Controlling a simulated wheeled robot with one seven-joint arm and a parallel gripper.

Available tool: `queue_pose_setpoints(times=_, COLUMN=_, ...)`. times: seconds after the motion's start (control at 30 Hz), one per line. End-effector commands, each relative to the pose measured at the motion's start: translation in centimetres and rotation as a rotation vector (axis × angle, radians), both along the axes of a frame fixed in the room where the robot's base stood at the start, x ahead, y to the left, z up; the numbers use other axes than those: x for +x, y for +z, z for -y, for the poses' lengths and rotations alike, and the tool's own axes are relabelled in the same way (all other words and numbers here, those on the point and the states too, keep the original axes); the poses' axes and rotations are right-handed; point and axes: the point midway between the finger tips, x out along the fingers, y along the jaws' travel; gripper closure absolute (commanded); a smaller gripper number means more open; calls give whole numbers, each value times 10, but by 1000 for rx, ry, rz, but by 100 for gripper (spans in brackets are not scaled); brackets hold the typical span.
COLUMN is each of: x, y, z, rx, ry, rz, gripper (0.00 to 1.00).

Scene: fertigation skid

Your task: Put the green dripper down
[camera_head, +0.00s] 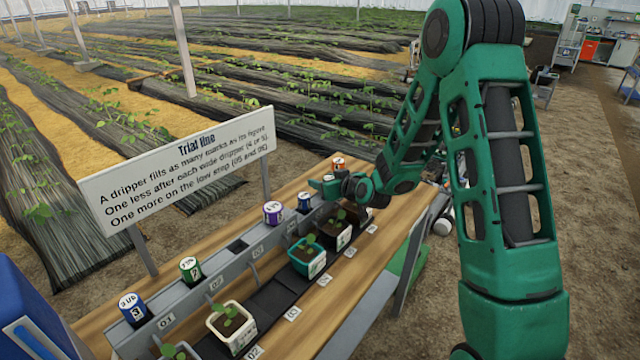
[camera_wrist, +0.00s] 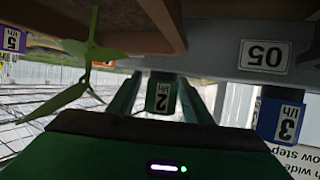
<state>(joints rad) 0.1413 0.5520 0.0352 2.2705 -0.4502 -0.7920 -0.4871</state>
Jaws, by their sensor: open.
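A green dripper (camera_wrist: 161,93) marked 2 shows in the wrist view between the two green fingers of my gripper (camera_wrist: 160,98). The fingers stand apart on either side of it; whether they touch it I cannot tell. In the head view my gripper (camera_head: 326,187) is over the far part of the grey rail (camera_head: 215,283), beside a blue dripper (camera_head: 304,202), and largely hides what it stands around. How the dripper is seated is hidden. Another green dripper (camera_head: 190,268) stands in the rail near the 02 label.
An empty dark socket (camera_head: 238,245) lies between green and purple. Potted seedlings (camera_head: 307,257) line the front. A sign (camera_head: 180,165) stands behind.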

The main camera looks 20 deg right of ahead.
Motion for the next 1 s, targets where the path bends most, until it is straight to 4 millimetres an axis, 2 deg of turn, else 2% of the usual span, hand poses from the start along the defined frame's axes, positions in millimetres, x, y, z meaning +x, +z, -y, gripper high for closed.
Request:
queue_pose_setpoints(times=0.5, x=-84, y=36, z=19, rx=1, ry=-2, rz=-1, gripper=55)
queue_pose_setpoints(times=0.7, x=-100, y=42, z=22, rx=1, ry=1, rz=-2, gripper=55)
queue_pose_setpoints(times=1.0, x=-105, y=44, z=23, rx=-5, ry=7, rz=-13, gripper=55)
